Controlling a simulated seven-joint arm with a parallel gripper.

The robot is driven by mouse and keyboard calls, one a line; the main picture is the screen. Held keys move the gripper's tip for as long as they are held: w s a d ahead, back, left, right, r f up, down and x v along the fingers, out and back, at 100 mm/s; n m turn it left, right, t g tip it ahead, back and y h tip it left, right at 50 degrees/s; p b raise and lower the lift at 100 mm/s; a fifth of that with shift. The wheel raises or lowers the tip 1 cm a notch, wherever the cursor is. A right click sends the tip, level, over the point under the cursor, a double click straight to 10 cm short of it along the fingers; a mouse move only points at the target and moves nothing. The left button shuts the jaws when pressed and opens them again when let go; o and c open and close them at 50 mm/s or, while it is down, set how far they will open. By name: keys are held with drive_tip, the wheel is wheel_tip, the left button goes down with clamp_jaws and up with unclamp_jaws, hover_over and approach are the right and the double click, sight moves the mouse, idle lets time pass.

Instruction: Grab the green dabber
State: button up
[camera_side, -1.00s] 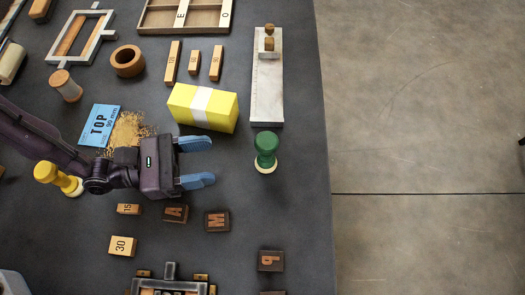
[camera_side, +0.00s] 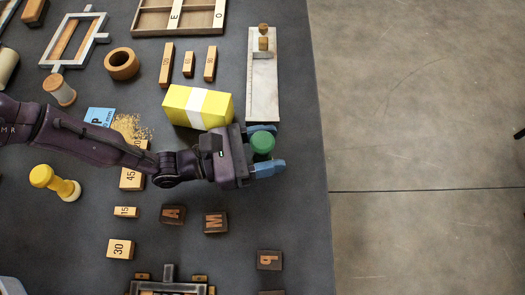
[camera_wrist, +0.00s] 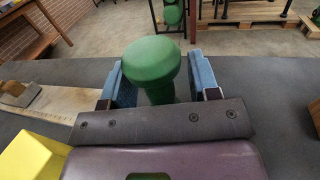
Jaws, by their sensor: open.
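The green dabber (camera_side: 263,143) stands upright near the right edge of the dark table. My gripper (camera_side: 265,149) is around it, with one blue finger on its far side and one on its near side. In the wrist view the dabber's round green head (camera_wrist: 149,62) and part of its stem show between the two blue fingers of my gripper (camera_wrist: 159,84). The fingers are open, with a gap visible on the right side of the stem. The dabber's base is hidden.
A yellow block with a white band (camera_side: 198,106) lies close to my gripper on the upper left. A pale metal composing stick (camera_side: 263,90) lies just beyond the fingers.

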drive_tip(key=shift+w+d, duration=0.1)
drive_tip(key=shift+d, duration=0.35)
clamp_jaws()
